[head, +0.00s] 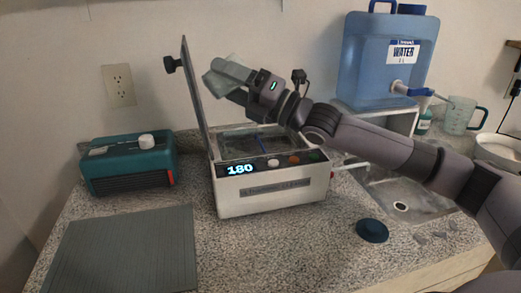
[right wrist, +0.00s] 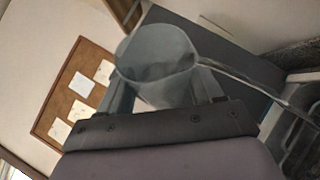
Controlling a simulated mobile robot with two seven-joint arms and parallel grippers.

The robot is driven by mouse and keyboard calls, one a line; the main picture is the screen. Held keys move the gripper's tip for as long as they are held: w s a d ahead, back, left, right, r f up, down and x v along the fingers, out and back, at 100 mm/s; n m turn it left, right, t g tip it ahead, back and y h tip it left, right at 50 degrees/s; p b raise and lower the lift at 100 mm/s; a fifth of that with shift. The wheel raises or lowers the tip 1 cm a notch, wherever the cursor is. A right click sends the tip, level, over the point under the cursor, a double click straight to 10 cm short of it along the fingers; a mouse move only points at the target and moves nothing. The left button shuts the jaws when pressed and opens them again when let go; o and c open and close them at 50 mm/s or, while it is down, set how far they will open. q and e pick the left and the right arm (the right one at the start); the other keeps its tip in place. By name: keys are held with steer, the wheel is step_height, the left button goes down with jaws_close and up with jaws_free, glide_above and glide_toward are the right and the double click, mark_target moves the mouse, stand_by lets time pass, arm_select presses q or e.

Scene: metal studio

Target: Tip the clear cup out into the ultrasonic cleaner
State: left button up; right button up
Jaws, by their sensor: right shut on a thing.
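The clear cup (head: 222,82) is in my right gripper (head: 236,76), which is shut on it above the cleaner. The cup is tilted in the head view. The cup (right wrist: 158,60) also shows between the fingers in the right wrist view, with a thin stream (right wrist: 240,77) running from its rim toward the right. The white ultrasonic cleaner (head: 268,198) stands on the counter with its lid (head: 196,100) raised at the left. Its display reads 180. Its basin is partly hidden by my right arm; a blue item shows inside it. My left gripper is not in view.
A teal device (head: 128,165) stands left of the cleaner, with a grey ribbed mat (head: 125,250) in front. A dark blue disc (head: 372,230) lies at the right front. Behind are a sink (head: 400,195), a blue water container (head: 385,65) and a clear measuring jug (head: 460,115).

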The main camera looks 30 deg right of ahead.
steer(key=shift+s+f+m+t+b, duration=0.1)
steer(key=shift+f+m+t+b, duration=0.25)
steer(key=shift+f+b, duration=0.65)
steer(key=shift+f+m+b, duration=0.3)
steer(key=shift+m+b, duration=0.05)
steer(key=shift+b, duration=0.7)
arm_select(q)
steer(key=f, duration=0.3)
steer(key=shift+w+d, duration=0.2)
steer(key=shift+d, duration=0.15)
arm_select(e)
steer(key=shift+d+r+t, duration=0.1)
steer(key=shift+r+t, duration=0.1)
steer(key=shift+t, duration=0.05)
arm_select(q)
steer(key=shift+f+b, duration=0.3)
arm_select(e)
steer(key=shift+d+m, duration=0.3)
steer(key=shift+m, duration=0.1)
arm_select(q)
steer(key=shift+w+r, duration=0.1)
arm_select(e)
steer(key=shift+r+m+t, duration=0.15)
steer(key=shift+m+t, duration=0.15)
